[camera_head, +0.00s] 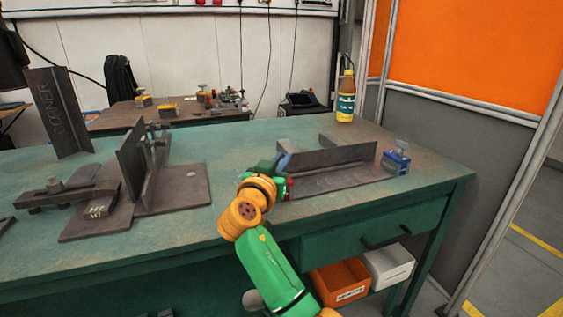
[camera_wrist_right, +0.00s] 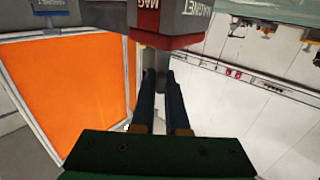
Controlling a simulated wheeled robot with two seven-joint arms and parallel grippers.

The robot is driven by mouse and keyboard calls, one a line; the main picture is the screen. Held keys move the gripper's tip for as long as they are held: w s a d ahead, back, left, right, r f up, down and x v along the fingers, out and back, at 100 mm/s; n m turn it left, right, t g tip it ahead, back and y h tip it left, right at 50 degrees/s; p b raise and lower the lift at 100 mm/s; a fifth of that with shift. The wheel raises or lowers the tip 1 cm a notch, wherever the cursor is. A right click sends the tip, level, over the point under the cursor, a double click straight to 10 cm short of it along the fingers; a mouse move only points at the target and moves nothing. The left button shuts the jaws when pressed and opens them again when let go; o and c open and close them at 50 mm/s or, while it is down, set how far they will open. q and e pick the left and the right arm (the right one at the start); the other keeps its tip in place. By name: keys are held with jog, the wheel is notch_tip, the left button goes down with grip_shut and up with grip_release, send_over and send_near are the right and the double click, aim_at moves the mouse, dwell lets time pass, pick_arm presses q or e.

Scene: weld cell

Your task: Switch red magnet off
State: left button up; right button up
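The red magnet (camera_head: 290,184) is mostly hidden behind my right gripper (camera_head: 278,168) in the head view, at the left end of a dark steel angle piece (camera_head: 335,158) on the green table. In the right wrist view the red magnet (camera_wrist_right: 172,22) shows at the top, with part of a white "MAG" label. A grey post or knob (camera_wrist_right: 161,62) reaches down from it between the fingertips of my right gripper (camera_wrist_right: 160,82). The fingers are a narrow gap apart; I cannot tell whether they press on it. My left gripper is not in view.
A blue magnet (camera_head: 397,160) stands at the right end of the angle piece. A fixture plate with upright steel (camera_head: 185,190) is on the left. The green table (camera_head: 425,170) is bare near its right edge.

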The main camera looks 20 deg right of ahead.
jog(key=o, duration=0.4)
jog(key=shift+c, duration=0.2)
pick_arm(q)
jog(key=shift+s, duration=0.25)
pick_arm(e)
jog(key=shift+o, duration=0.4)
